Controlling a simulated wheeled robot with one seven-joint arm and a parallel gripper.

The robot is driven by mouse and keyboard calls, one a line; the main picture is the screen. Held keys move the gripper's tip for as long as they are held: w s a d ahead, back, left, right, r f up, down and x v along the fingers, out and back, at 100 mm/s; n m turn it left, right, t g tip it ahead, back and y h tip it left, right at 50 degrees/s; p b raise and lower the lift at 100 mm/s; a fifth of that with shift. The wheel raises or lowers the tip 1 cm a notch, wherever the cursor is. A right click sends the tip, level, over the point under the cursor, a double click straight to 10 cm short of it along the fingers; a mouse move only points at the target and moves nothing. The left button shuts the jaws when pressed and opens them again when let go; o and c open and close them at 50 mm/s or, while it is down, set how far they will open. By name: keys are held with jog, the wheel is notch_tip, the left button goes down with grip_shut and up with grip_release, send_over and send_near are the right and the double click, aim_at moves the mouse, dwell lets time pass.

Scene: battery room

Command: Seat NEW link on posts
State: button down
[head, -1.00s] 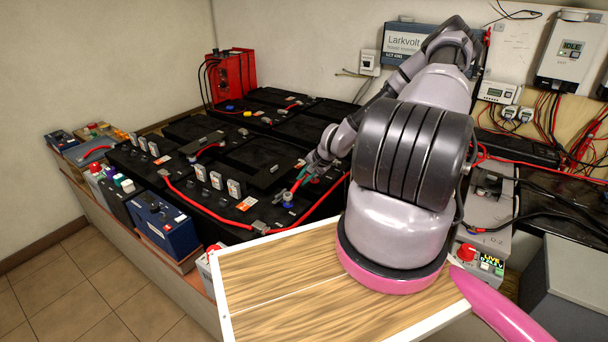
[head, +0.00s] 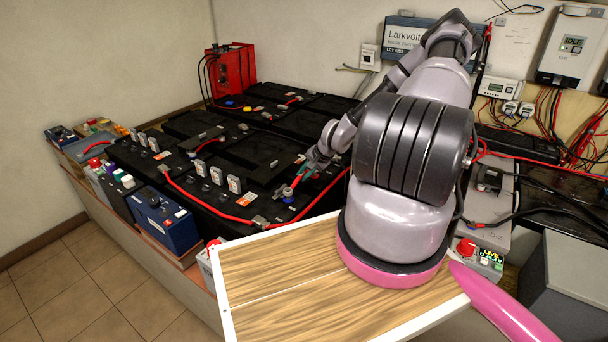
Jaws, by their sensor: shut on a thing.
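My gripper (head: 303,174) is over the front right part of the black battery bank (head: 245,206). It is shut on a short red link (head: 295,183), which slants down to the left from the fingers.
Red cables (head: 215,212) run along the battery tops near the gripper. Upright grey-white pieces (head: 217,175) stand to the left. A red box (head: 231,72) stands at the back. A wooden board (head: 280,270) lies in front, and a wall panel (head: 573,45) reads IDLE.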

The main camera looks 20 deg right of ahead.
jog(key=shift+f, duration=1.2)
dwell(1.7)
jog(key=shift+c, duration=1.8)
grip_release()
notch_tip(320, 180, up, 8)
dwell(0.4)
